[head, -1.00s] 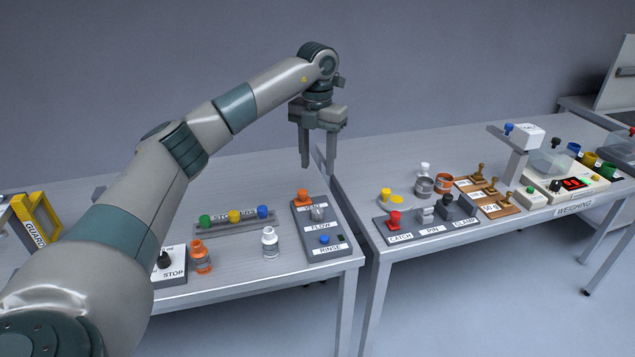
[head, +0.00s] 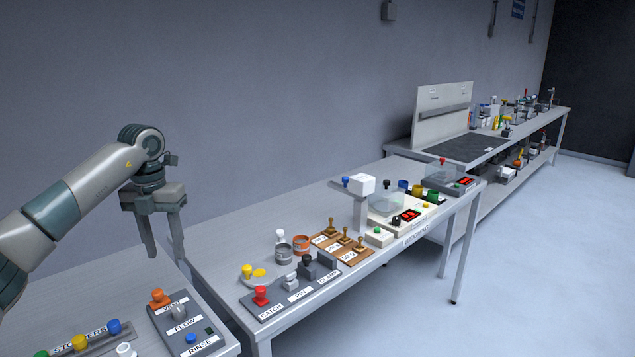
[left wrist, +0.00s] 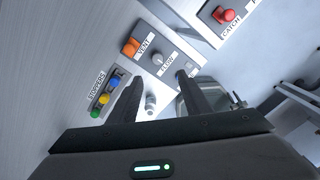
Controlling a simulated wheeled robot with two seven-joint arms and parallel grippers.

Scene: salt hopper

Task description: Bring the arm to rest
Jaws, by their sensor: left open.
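My left arm reaches in from the left of the head view. My left gripper (head: 163,248) hangs with its fingers pointing down, apart and empty, above the gap between two grey tables. Its two dark fingers also show in the left wrist view (left wrist: 158,92), with nothing held between them. The vent, flow and rinse panel (head: 182,318) lies below and in front of the gripper in the head view. The same panel (left wrist: 160,52) shows beyond the fingertips in the left wrist view. My right gripper is not in view.
The stopper rack (head: 88,343) is at the lower left. The second table holds a catch, pin and clamp panel (head: 290,290), brown stamp boards (head: 343,248) and a weighing scale (head: 400,213). A farther bench (head: 560,118) carries several small items. Open floor lies at the right.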

